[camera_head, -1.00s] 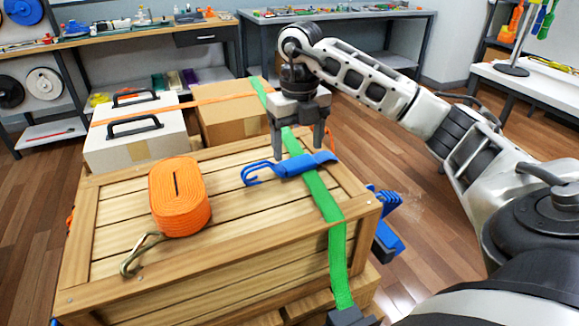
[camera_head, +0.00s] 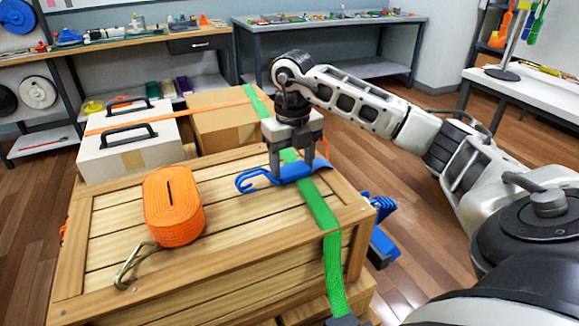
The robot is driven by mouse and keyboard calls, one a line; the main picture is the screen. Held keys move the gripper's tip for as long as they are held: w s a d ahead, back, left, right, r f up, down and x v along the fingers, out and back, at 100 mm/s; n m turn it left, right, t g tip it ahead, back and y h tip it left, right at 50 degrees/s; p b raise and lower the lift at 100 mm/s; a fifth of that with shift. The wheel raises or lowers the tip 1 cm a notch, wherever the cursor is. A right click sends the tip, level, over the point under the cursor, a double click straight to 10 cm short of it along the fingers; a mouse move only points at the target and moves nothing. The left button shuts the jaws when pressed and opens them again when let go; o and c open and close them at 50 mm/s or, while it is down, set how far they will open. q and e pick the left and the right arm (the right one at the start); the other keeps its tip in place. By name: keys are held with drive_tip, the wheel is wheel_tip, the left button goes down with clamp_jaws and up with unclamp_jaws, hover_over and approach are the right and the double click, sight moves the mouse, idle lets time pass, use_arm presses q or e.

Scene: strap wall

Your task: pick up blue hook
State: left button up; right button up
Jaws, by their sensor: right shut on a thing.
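The blue hook (camera_head: 258,179) lies across the green strap on top of the wooden crate (camera_head: 110,245). Its curved end points left and its wider end points right. My right gripper (camera_head: 292,172) reaches down from above and is shut on the blue hook's body, with one finger on each side. The hook still looks to be at the crate's top; any gap beneath it cannot be told. My left gripper is not in view.
A coiled orange strap (camera_head: 172,205) with a metal hook (camera_head: 133,266) sits left on the crate. The green strap (camera_head: 318,208) runs over the crate. A white case (camera_head: 130,150) and a cardboard box (camera_head: 220,125) stand behind. Blue parts (camera_head: 382,240) hang at the crate's right side.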

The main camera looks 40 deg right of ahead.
wheel_tip(320, 180, up, 3)
drive_tip(key=shift+f, duration=0.1)
drive_tip(key=s+a+r+p, duration=0.2)
drive_tip(key=s+a+r, duration=0.7)
drive_tip(key=a+r, duration=0.1)
drive_tip(key=shift+a, duration=0.3)
drive_tip(key=shift+s, duration=0.1)
idle(0.6)
